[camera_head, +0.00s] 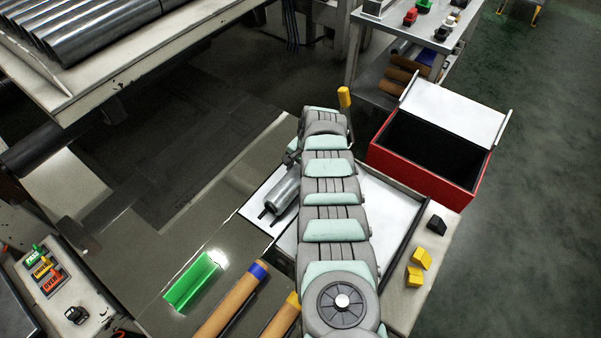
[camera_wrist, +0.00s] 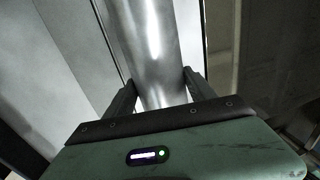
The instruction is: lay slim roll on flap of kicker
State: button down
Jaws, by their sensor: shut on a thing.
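The slim roll is a shiny silver cylinder (camera_head: 284,192), tilted in the picture beside my arm over a pale flat panel (camera_head: 258,203). This panel looks like the kicker flap; I cannot tell whether the roll touches it. Two dark prongs show at the roll's near end. In the wrist view the roll (camera_wrist: 148,45) runs between the two fingers of my gripper (camera_wrist: 158,92), which is shut on it. In the head view my arm hides most of the gripper and part of the panel.
A red bin (camera_head: 380,165) with a white lid stands right of my arm. A green trough-like piece (camera_head: 195,283) and brown tubes (camera_head: 232,300) lie at lower left. Yellow blocks (camera_head: 415,277) sit on the right ledge. A rack of large silver rolls (camera_head: 100,35) is at upper left.

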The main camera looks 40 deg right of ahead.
jog(key=shift+w+f+b, duration=0.1)
jog(key=shift+f+b, duration=0.35)
jog(key=shift+b, duration=0.05)
jog(key=shift+c, duration=1.2)
grip_release()
jog(key=r+p, duration=0.2)
jog(key=r, duration=0.1)
jog(key=s+r+p, duration=0.1)
jog(key=r+p, duration=0.1)
jog(key=r, duration=0.1)
jog(key=r+p, duration=0.3)
jog(key=shift+s+d+r, duration=0.2)
jog(key=shift+s+r, duration=0.35)
jog(key=shift+r, duration=0.3)
